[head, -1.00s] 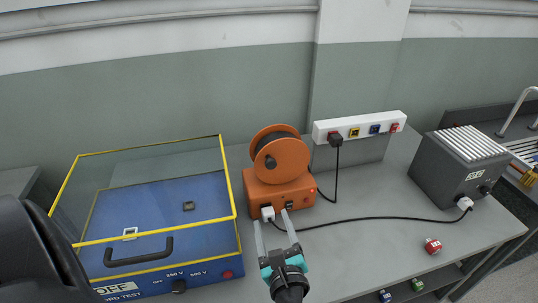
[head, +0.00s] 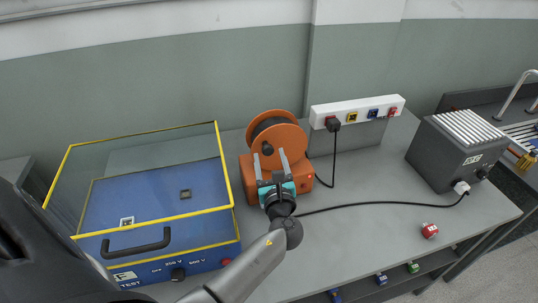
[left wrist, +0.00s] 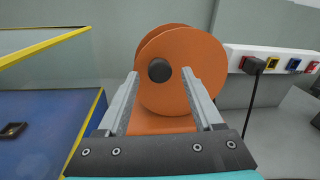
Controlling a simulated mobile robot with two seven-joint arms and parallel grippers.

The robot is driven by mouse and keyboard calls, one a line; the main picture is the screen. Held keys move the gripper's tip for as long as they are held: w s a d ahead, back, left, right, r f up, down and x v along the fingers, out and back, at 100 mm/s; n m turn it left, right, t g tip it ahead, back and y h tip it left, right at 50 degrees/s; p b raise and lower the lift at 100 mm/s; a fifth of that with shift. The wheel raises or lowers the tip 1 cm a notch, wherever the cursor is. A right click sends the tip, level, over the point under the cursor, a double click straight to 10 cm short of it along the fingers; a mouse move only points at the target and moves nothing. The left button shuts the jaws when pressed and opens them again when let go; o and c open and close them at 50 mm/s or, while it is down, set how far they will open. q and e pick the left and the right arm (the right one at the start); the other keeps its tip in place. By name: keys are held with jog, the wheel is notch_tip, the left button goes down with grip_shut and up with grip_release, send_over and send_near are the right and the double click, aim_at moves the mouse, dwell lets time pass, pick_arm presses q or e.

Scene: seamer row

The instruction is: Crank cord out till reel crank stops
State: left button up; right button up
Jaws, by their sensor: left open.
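The orange cord reel (head: 290,135) stands on the grey bench, on an orange base (head: 247,180). Its dark round crank knob (head: 267,149) is on the front disc; in the left wrist view the knob (left wrist: 160,70) sits between the fingers in the picture, nearer the left one. My left gripper (head: 270,161) is open, in front of the reel and pointing at it. The fingers (left wrist: 168,92) hold nothing, and I cannot tell how far short of the knob they are. The gripper hides part of the base front. My right gripper is not in view.
A blue test box (head: 190,255) with a clear yellow-edged lid is left of the reel. A white socket strip (head: 357,111) holds a black plug (head: 333,125). A black cord (head: 380,203) runs to a grey unit (head: 458,152).

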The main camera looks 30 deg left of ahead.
pick_arm(q)
jog(key=shift+x, duration=0.8)
jog(key=shift+c, duration=0.4)
grip_shut()
dwell(0.5)
